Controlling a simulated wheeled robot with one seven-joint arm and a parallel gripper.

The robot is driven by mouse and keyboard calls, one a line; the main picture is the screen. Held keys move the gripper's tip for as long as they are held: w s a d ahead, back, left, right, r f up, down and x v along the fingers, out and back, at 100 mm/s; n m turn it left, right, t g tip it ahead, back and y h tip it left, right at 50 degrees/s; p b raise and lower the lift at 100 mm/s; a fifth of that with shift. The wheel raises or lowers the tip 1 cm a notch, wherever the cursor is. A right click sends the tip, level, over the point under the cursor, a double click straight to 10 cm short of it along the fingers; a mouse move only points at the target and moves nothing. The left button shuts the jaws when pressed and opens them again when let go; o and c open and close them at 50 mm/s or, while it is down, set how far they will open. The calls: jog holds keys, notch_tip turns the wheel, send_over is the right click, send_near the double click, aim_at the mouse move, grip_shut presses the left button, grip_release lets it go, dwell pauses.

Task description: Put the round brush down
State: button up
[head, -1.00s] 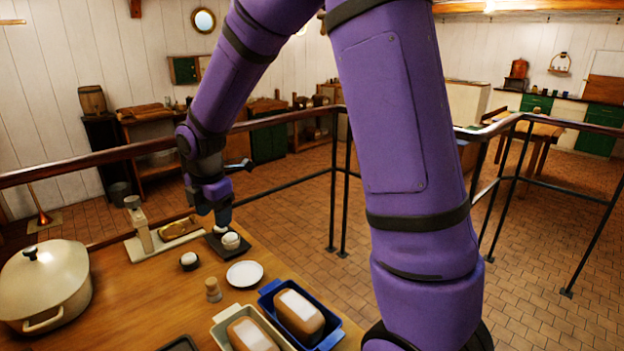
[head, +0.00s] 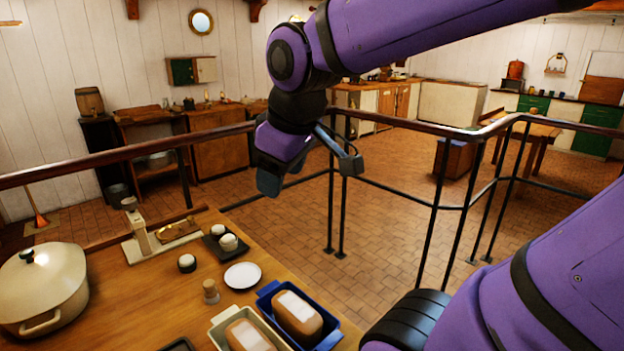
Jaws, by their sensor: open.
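My gripper (head: 270,183) is raised over the railing, to the right of and above the table's far edge. Nothing shows hanging from it, though its fingertips are small and dark in this view. A round, pale-topped thing (head: 228,242), which may be the round brush, sits on a small dark tray (head: 213,244). A second small round thing (head: 217,230) is just behind it on the tray. A similar dark-and-white round thing (head: 187,263) stands on the bare table to the left. I cannot tell for certain which is the brush. My gripper is clear of all of them.
The wooden table (head: 130,310) also bears a cream pot (head: 45,285), a white plate (head: 243,275), a wooden-topped shaker (head: 211,291), a blue loaf dish (head: 328,338), a cream loaf dish (head: 218,333) and a pale stand (head: 140,235). A railing (head: 100,167) runs behind.

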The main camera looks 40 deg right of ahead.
jog(key=s+m, duration=0.4)
jog(key=s, duration=0.2)
jog(key=shift+s+d+r+m+t, duration=0.25)
jog(key=shift+m+t, duration=0.05)
jog(key=shift+t, duration=0.1)
dwell(0.9)
